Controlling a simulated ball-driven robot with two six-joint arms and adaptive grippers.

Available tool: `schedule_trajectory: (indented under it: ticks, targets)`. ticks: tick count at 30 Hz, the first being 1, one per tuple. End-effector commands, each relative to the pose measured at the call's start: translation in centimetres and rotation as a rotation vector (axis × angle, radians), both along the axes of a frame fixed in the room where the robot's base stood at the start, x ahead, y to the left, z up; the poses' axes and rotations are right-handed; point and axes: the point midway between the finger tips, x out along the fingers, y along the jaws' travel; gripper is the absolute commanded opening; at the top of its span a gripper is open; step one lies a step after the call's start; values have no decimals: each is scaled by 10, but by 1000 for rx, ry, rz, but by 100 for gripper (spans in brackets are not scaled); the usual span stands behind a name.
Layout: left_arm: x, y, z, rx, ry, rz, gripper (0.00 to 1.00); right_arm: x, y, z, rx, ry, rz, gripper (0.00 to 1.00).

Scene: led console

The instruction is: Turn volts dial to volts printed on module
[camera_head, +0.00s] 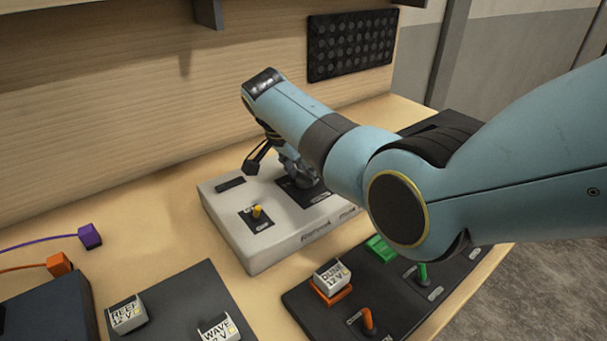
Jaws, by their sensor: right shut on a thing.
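My right arm reaches in from the right across the white console (262,250). My right gripper (300,180) points down over the dark dial plate on the console's top and is shut on the dial there. The dial and its markings are mostly hidden by the gripper and arm. A white module (331,275) printed "DUNE 12 V" sits on an orange socket on the black front panel (310,315). Two more white modules, "REEF 12 V" (127,316) and "WAVE 12 V" (218,329), stand on a dark pad at the lower left. My left gripper is out of view.
A small yellow toggle (257,211) stands on the console. The front panel carries an orange lever (368,321), a green lever (422,273) and a green socket (380,248). Purple (90,236) and orange (59,264) plugs with cables lie at left. Bare wood lies left of the console.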

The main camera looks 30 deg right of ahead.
Motion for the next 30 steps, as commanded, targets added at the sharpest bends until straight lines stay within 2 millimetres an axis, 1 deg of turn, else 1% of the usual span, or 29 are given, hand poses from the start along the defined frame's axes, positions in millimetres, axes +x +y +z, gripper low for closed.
schedule_trajectory:
  ticks: [3,9,24,25,30]
  targets:
    - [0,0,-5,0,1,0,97,1,-1,0,-1,-3,-53,4]
    - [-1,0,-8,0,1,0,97,1,-1,1,-1,-4,-108,4]
    - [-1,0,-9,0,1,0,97,1,-1,1,0,-3,-127,4]
    - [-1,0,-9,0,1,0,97,1,-1,1,0,-3,-126,38]
    - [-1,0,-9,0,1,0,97,1,-1,1,0,-3,-126,60]
